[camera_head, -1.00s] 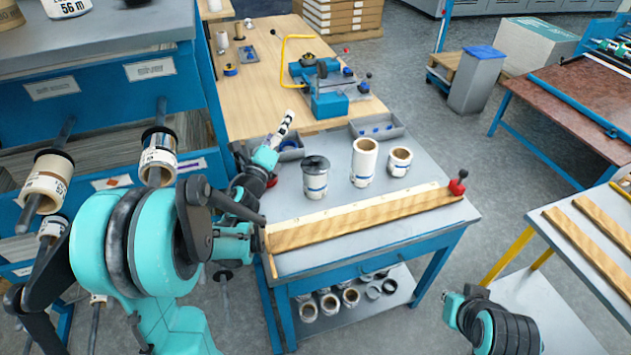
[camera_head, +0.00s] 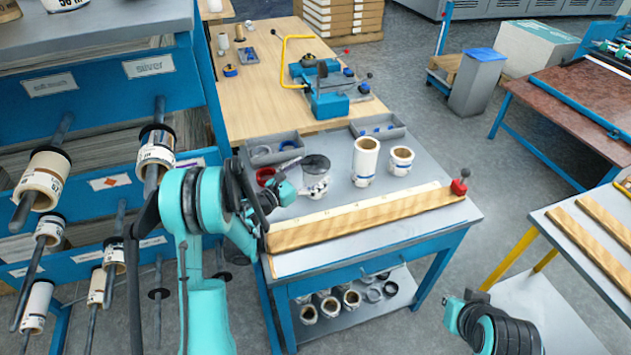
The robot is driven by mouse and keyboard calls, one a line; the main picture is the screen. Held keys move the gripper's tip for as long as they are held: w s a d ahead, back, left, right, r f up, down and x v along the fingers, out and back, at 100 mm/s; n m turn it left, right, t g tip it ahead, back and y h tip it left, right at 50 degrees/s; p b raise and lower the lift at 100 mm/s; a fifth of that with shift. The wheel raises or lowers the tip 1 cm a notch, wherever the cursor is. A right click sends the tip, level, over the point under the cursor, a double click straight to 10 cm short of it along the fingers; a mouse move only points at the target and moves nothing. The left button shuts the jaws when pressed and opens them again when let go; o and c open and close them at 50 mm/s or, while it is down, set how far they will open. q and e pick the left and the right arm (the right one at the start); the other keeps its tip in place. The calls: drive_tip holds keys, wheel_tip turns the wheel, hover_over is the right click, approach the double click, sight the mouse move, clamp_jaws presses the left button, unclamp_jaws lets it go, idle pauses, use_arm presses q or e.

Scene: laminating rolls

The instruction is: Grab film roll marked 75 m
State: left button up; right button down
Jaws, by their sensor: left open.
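No marking of 75 m can be read on any roll. On the grey bench stand a roll with a dark, see-through top (camera_head: 315,178), a taller white roll (camera_head: 365,163) and a short white roll (camera_head: 401,161). My left gripper (camera_head: 293,165) is open, low over the bench beside the dark-topped roll, and partly overlaps it in view; contact cannot be told. Film rolls hang on the rack's pegs at left: one upper left (camera_head: 42,181), one nearer the arm (camera_head: 155,158), and smaller ones below. Part of my right arm shows at bottom right; its gripper is out of view.
A wooden strip with a pale ruler (camera_head: 365,220) runs along the bench front, with a red clamp knob (camera_head: 459,187) at its right end. Grey trays (camera_head: 275,153) sit at the back edge. More rolls lie on the lower shelf (camera_head: 352,318).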

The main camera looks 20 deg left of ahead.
use_arm(q)
drive_tip(key=shift+x, duration=0.8)
drive_tip(key=c, duration=2)
drive_tip(key=shift+o, duration=0.2)
drive_tip(key=shift+r, duration=0.1)
